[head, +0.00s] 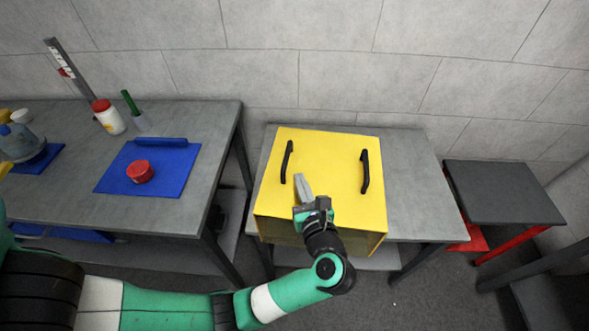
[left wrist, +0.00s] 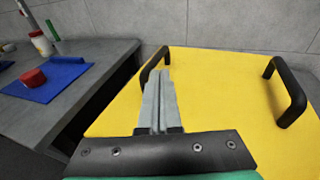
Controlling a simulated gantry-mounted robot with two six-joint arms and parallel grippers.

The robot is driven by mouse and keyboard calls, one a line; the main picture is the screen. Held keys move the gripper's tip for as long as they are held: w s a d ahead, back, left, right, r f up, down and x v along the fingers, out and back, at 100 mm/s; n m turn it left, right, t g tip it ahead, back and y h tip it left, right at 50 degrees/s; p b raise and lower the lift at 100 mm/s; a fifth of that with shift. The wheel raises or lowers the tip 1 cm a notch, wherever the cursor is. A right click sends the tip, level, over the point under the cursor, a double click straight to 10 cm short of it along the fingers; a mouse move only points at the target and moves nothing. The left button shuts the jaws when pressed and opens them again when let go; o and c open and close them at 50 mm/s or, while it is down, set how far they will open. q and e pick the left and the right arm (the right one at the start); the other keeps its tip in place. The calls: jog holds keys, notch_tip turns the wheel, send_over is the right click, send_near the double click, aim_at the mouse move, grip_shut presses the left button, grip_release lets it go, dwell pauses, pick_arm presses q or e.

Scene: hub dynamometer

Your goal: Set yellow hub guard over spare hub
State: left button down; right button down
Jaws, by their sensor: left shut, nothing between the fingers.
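The yellow hub guard (head: 325,170) is a box with two black handles on top, standing on the middle grey table. Its top also fills much of the left wrist view (left wrist: 220,95). The left handle (head: 287,161) and the right handle (head: 365,171) stand up from the top face. My left gripper (head: 301,183) is shut and empty, over the guard's top between the handles, closer to the left handle. In the left wrist view its fingers (left wrist: 159,85) are together beside the left handle. The spare hub is not visible; the guard hides whatever is under it. My right gripper is not in view.
The left bench (head: 75,190) holds a blue mat (head: 170,178) with a red round part (head: 140,171), a red-capped white bottle (head: 108,117) and a green-handled tool (head: 131,102). A dark side table (head: 503,192) stands at right. The middle table (head: 415,190) is clear right of the guard.

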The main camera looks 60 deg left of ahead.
aim_at(288, 149)
pick_arm(q)
jog(key=x, duration=0.3)
jog(key=r+b+x, duration=0.1)
jog(key=x, duration=0.3)
jog(key=b+x, duration=0.1)
jog(key=x, duration=0.3)
jog(key=shift+a+r, duration=0.35)
jog(key=shift+f+b, duration=0.6)
jog(key=shift+f, duration=0.2)
jog(key=shift+d, duration=0.1)
jog(key=shift+d+p, duration=0.5)
jog(key=shift+d, duration=0.05)
jog(key=shift+s+d+f, duration=0.15)
jog(key=shift+d, duration=0.15)
